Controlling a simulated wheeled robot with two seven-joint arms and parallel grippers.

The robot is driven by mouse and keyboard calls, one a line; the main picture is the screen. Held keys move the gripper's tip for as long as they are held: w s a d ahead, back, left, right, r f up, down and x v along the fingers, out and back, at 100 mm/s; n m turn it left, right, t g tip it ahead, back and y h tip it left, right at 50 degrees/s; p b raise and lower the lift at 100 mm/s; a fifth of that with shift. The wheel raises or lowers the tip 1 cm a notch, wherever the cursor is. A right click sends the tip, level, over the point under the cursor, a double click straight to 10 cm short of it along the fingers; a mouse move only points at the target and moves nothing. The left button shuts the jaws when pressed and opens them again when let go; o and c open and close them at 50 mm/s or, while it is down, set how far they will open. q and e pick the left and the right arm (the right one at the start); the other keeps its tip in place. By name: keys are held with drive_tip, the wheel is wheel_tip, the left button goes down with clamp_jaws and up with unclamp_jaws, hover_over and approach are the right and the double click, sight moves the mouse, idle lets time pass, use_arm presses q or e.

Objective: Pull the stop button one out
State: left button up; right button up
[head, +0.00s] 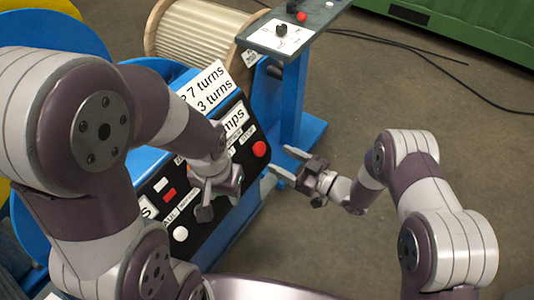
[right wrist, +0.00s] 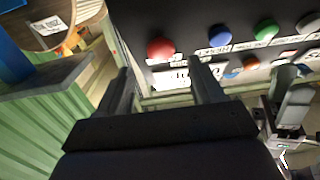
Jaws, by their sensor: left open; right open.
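A red round button (head: 259,148), which looks like the stop button, sits at the right end of the black sloped panel (head: 240,145). In the right wrist view the red button (right wrist: 160,48) is beyond my fingertips, roughly between them in the picture. My right gripper (head: 290,164) is open and empty, to the right of the button and apart from it. Its two fingers also show in the right wrist view (right wrist: 160,75). My left gripper (head: 219,198) is open over the middle of the panel; its fingers are partly hidden. It also shows at the right of the right wrist view (right wrist: 289,108).
Blue (right wrist: 220,36), green (right wrist: 266,29) and other buttons line the panel. A white sign (head: 208,86) stands above it. A blue stand (head: 296,85) bears a small plate with black and red knobs. A wooden spool (head: 198,32) is behind. Open floor lies right.

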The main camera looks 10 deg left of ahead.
sight(261, 148)
drive_tip(key=x, duration=0.5)
drive_tip(key=shift+s+r, duration=0.1)
drive_tip(key=shift+s, duration=0.05)
drive_tip(key=shift+w+a, duration=0.25)
drive_tip(key=shift+a, duration=0.15)
clamp_jaws()
drive_tip(key=shift+s+d+r, duration=0.2)
drive_tip(key=shift+d+r, duration=0.2)
drive_tip(key=shift+d, duration=0.1)
drive_tip(key=shift+f, duration=0.15)
unclamp_jaws()
drive_tip(key=shift+d, duration=0.1)
drive_tip(key=p+v, duration=0.1)
drive_tip(key=v, duration=1.1)
drive_tip(key=shift+s+d, duration=0.15)
drive_tip(key=shift+d, duration=0.15)
